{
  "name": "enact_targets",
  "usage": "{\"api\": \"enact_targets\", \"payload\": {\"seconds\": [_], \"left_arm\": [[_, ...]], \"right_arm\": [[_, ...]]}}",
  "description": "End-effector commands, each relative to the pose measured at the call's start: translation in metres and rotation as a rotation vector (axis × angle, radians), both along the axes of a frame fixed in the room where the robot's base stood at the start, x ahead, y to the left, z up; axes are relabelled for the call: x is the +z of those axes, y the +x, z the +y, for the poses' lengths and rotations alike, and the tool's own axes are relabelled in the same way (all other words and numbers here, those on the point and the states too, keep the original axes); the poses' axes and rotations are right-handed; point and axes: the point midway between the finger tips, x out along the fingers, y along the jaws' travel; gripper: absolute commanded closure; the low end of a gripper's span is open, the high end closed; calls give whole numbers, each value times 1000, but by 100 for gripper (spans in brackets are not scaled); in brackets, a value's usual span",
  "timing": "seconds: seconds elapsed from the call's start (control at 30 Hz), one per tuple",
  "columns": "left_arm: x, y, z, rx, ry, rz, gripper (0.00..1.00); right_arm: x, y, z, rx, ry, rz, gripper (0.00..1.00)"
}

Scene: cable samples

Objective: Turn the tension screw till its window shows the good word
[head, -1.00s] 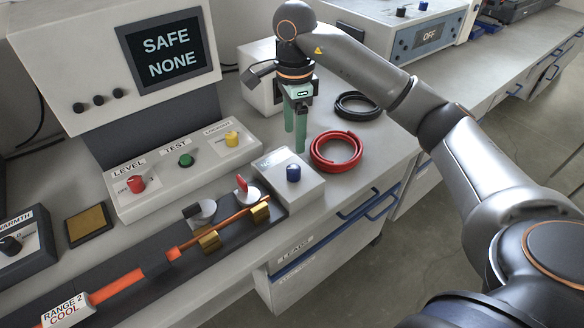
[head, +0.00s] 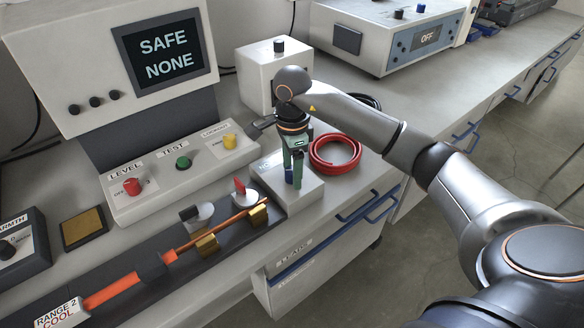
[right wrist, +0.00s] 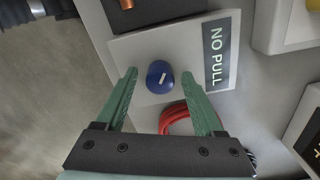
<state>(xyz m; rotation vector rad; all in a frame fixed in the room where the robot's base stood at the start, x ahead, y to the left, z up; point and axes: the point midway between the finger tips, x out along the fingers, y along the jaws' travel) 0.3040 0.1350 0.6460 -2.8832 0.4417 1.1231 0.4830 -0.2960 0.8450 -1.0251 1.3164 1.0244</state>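The tension screw is a blue knob with a pale pointer line, on a light grey box (head: 308,193). In the right wrist view the knob (right wrist: 160,77) lies between the fingertips, with a gap on each side. The box's dark window (right wrist: 217,54) reads NO PULL. My right gripper (head: 292,178) points down over the box, its green fingers open and mostly covering the knob in the head view. I cannot tell how far the tips reach down beside the knob. My left gripper is not in view.
An orange cable (head: 110,292) runs through brass clamps beside the box. A control panel with red, green and yellow knobs (head: 228,141) stands behind, under a screen (head: 163,54) reading SAFE NONE. A red cable coil (head: 335,166) lies close right of the gripper.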

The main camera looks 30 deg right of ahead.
Motion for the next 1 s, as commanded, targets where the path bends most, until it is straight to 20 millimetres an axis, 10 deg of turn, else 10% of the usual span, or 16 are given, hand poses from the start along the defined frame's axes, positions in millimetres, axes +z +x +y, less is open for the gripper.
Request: {"api": "enact_targets", "payload": {"seconds": [0.6, 1.0], "left_arm": [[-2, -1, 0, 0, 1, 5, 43], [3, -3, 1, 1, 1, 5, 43]], "right_arm": [[1, 0, 0, 0, 0, 0, 100], [3, 0, -1, -133, -1, 0, 100]]}}
